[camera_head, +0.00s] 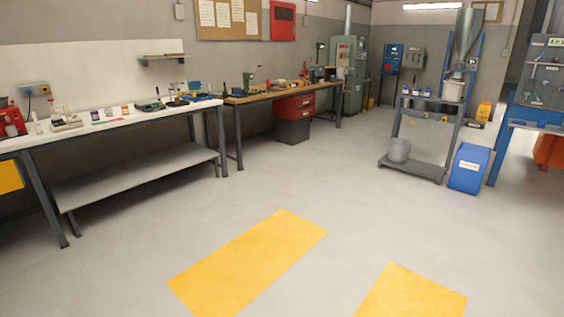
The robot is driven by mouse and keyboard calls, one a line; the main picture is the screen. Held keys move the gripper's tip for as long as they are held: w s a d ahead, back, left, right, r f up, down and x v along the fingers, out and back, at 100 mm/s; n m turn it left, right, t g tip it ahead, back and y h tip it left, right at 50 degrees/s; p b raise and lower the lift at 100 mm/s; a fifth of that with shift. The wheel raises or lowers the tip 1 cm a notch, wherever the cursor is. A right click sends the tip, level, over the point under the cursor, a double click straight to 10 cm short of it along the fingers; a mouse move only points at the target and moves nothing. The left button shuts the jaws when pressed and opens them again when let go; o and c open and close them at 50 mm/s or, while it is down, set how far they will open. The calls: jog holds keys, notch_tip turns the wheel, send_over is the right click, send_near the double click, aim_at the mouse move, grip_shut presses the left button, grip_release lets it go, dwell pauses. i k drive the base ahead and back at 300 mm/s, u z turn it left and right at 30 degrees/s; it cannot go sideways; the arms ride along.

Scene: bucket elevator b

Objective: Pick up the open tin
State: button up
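I cannot make out an open tin for certain. Several small containers stand on the long white bench (75,133) at the left. A pale tub with a dark pink band (95,115) stands near the middle of this bench, with other small tubs (124,110) to its right. They are too small to tell whether any is an open tin. Several small bottles (415,91) stand on the stand at the back right. My gripper is not in view.
A wooden workbench (235,99) with tools stands beyond the white bench, with a red drawer unit (295,106) by it. A grey bucket (399,150) and blue bin (468,169) stand at the right. The floor with yellow patches (248,262) is clear.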

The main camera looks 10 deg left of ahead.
aim_at(94, 115)
jog(key=u, duration=0.3)
jog(key=i, duration=1.4)
jog(key=u, duration=0.45)
jog(key=i, duration=1.45)
jog(key=u, duration=0.4)
jog(key=i, duration=1.25)
jog(key=u, duration=0.35)
jog(key=i, duration=1.2)
jog(key=u, duration=0.45)
jog(key=i, duration=1.15)
jog(key=u, duration=0.4)
jog(key=i, duration=0.6)
jog(key=u, duration=0.2)
